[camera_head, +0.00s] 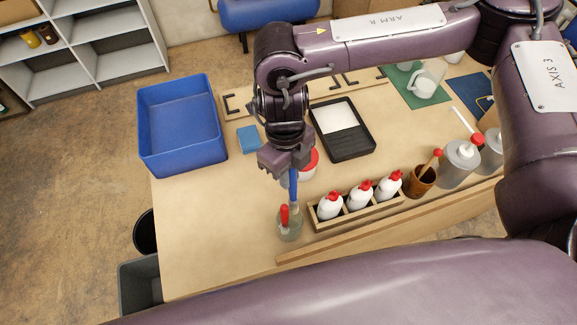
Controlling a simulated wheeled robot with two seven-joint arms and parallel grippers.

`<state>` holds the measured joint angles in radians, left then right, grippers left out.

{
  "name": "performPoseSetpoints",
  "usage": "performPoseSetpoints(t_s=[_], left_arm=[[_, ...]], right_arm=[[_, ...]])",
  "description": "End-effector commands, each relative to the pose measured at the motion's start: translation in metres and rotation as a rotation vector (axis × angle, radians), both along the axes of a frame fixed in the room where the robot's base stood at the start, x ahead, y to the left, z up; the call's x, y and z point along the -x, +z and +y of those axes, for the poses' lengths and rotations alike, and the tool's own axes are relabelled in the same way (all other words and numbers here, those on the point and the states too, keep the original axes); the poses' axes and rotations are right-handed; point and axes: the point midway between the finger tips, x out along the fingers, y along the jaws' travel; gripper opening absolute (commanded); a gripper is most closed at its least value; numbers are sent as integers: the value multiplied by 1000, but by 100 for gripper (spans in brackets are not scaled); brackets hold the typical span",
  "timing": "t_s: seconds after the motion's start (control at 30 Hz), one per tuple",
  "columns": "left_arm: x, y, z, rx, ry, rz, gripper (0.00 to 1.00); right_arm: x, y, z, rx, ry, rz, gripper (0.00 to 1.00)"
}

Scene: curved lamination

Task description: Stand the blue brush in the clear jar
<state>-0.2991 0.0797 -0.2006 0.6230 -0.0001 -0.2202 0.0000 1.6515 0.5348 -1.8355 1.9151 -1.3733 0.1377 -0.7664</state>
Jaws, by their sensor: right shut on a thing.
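My right gripper (289,168) points down over the front left part of the table and is shut on the blue brush (293,185). The brush hangs nearly upright below the fingers, with its pale lower end down at the mouth of the clear jar (290,233). I cannot tell how far that end is inside the jar. A red-handled brush (284,216) stands in the jar, left of the blue brush. My left gripper is not in view.
A wooden rack (327,225) with several red-capped white bottles stands right of the jar. A red-and-white tub (309,166) is partly hidden behind the gripper. A blue bin (181,160) and a black tray (362,150) stand farther back. Bare table lies left of the jar.

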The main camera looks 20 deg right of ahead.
Motion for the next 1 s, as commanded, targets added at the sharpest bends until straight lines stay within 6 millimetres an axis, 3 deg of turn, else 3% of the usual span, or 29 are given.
performPoseSetpoints(t_s=[0.6,1.0], left_arm=[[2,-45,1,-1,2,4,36],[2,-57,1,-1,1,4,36]], right_arm=[[7,-52,0,-1,0,-1,0],[10,-67,0,-1,0,-1,0]])
